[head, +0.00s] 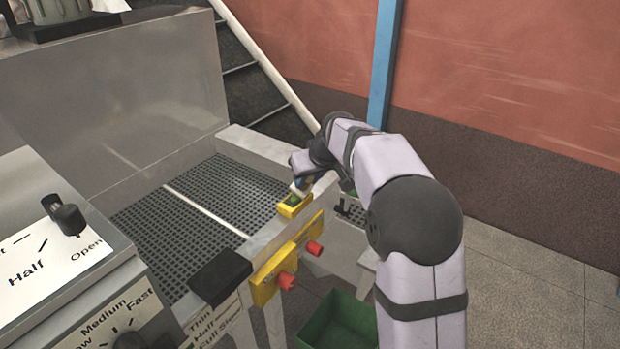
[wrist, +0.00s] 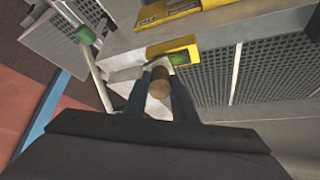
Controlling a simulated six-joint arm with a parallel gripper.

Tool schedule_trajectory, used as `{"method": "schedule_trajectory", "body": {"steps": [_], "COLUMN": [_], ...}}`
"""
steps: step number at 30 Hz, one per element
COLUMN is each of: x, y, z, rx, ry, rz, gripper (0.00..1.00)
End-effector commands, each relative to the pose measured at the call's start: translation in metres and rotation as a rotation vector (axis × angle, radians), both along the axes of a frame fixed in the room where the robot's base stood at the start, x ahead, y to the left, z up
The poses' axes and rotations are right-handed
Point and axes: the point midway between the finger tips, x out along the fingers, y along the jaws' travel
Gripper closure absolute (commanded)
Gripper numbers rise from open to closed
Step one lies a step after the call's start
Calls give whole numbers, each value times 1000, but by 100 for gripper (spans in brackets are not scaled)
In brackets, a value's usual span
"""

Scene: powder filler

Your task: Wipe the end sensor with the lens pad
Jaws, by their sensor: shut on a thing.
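The end sensor, a small yellow unit with a dark window (head: 291,206), sits on the metal side rail of the conveyor. It also shows in the wrist view (wrist: 185,45), just beyond my fingertips. My gripper (wrist: 160,72) is shut on the lens pad, whose round tan end (wrist: 159,88) shows between the fingers. In the head view my gripper (head: 299,186) is right above the sensor. The pad's working face is hidden, so I cannot tell whether it touches the sensor.
A yellow plate (head: 265,281) with red knobs is on the rail's outer side. A black block (head: 220,276) sits nearer on the rail. The dark grid conveyor (head: 190,235) lies left. A green bin (head: 340,322) stands on the floor below.

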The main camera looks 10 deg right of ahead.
Motion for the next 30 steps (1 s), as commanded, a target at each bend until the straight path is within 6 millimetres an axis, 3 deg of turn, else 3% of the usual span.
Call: {"method": "schedule_trajectory", "body": {"steps": [30], "x": [-34], "y": [35], "z": [0], "rx": [0], "ry": [-2], "rz": [1], "gripper": [98]}}
